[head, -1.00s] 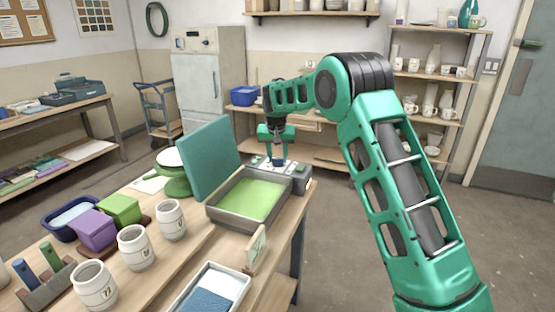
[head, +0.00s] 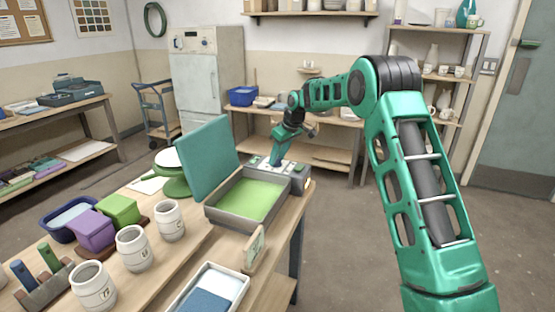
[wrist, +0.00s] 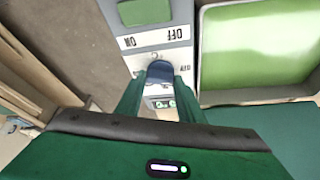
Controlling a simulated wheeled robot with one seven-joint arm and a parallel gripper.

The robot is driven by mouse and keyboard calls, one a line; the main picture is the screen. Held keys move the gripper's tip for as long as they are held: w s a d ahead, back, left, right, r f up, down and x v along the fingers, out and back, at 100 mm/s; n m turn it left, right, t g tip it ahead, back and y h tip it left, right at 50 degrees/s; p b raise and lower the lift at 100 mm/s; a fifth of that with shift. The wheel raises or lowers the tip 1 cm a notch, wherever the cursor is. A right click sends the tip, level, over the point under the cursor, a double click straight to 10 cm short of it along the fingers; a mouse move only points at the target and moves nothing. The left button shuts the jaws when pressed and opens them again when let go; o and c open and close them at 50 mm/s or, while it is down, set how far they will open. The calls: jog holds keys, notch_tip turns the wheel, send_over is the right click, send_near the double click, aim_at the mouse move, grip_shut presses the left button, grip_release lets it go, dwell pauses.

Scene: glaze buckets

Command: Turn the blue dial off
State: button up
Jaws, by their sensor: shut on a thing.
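The blue dial (wrist: 160,72) sits on a pale control panel (wrist: 157,38) and lies between my gripper's green fingers in the wrist view. My gripper (wrist: 160,88) is shut on it. In the head view my gripper (head: 277,160) reaches down, tilted, to the panel at the far end of the bench, and the dial is hidden there. The panel bears upside-down ON and OFF labels in the wrist view. Which label the dial points to is not clear, as the fingers cover part of it.
A grey basin with green liquid (head: 250,197) adjoins the panel, with a teal upright board (head: 207,157) beside it. A green control (wrist: 145,10) sits on the same panel. White mugs (head: 134,248) and a purple bucket (head: 92,230) stand nearer on the bench. Open floor lies right.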

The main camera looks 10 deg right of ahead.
jog(key=shift+w+d+n+g+y, duration=0.1)
jog(key=shift+n+g+y, duration=0.15)
jog(key=shift+n, duration=0.65)
jog(key=shift+w+d+n+g+y, duration=0.15)
jog(key=shift+n+y, duration=0.2)
jog(key=shift+n, duration=0.55)
jog(key=shift+s+a, duration=0.1)
jog(key=o, duration=1.1)
jog(key=shift+c, duration=0.2)
jog(key=v, duration=1)
jog(key=shift+r, duration=0.4)
